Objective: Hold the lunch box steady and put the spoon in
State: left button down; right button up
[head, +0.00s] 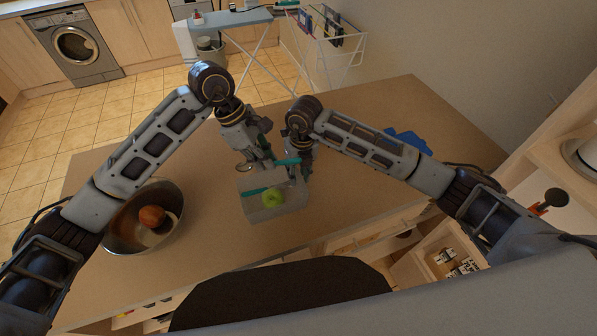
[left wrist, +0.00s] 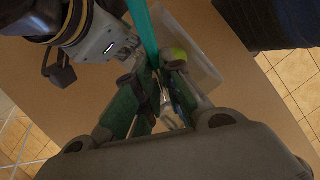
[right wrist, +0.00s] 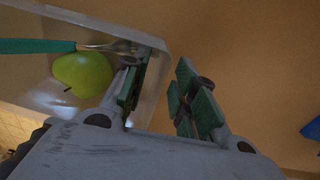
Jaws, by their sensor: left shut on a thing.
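The translucent lunch box (head: 290,205) stands on the table and holds a green apple (head: 272,198). A teal-handled utensil, apparently a fork (right wrist: 40,46), lies inside beside the apple. My left gripper (head: 263,160) is shut on the spoon, above the box's far side. The spoon's teal handle (head: 287,161) points right, and its metal bowl (head: 244,168) shows to the left. In the left wrist view the handle (left wrist: 146,35) rises from between the fingers. My right gripper (right wrist: 165,85) is open at the box's wall, one finger over the inside, the other outside.
A metal bowl (head: 118,232) with an orange-brown round thing (head: 152,216) stands at the table's left. A blue object (head: 408,140) lies beyond my right arm. The table in front of the box is clear. A dark chair back (head: 280,295) stands at the near edge.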

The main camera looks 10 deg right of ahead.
aim_at(249, 165)
grip_shut()
pick_arm(q)
jog(key=shift+f, duration=0.15)
jog(key=shift+f, duration=4.4)
jog(key=c, duration=1.5)
grip_release()
jog(key=shift+o, duration=0.2)
jog(key=shift+v, duration=6)
jog(key=shift+f, duration=0.1)
